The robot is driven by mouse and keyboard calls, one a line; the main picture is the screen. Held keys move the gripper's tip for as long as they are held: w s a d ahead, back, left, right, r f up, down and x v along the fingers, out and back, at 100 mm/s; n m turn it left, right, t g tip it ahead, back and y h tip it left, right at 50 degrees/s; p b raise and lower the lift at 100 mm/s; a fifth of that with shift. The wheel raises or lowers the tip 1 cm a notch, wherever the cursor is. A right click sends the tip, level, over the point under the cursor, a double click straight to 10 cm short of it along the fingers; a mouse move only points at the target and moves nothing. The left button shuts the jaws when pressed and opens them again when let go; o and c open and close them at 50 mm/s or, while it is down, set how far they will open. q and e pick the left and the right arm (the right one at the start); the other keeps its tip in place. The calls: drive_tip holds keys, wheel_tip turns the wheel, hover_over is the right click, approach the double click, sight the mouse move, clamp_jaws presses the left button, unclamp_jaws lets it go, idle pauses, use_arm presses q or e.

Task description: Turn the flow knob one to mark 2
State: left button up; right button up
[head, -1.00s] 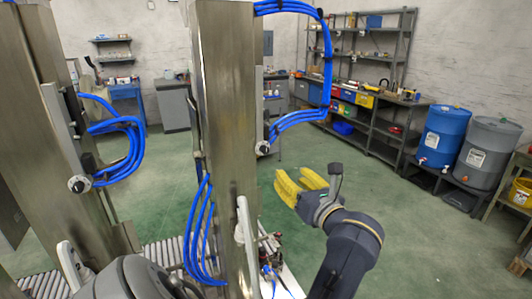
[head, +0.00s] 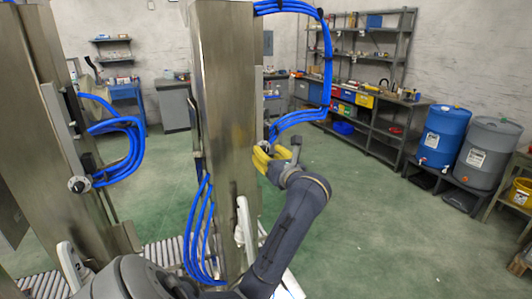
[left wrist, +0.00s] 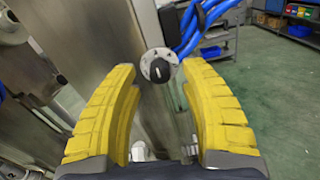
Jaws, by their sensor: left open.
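In the left wrist view a black knob (left wrist: 159,71) sits on a round pale dial (left wrist: 150,56) with small dark marks, on the side of a steel column. I cannot read the marks. My left gripper (left wrist: 160,76) is open, its yellow fingers either side of the line to the knob, with the knob just beyond the fingertips and no contact visible. In the head view the left gripper (head: 264,158) is at the middle column (head: 224,120), largely covering that knob. A similar knob (head: 80,184) is on the left column (head: 65,130). My right gripper is not in view.
Blue hoses (head: 300,118) loop out from the middle column right beside the knob, and more hoses (head: 196,235) run down its front. A white handle (head: 244,220) sits lower on that column. The green floor (head: 390,220) to the right is clear.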

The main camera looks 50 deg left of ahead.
use_arm(q)
drive_tip(key=shift+w+a, duration=0.15)
drive_tip(key=shift+a, duration=0.45)
clamp_jaws()
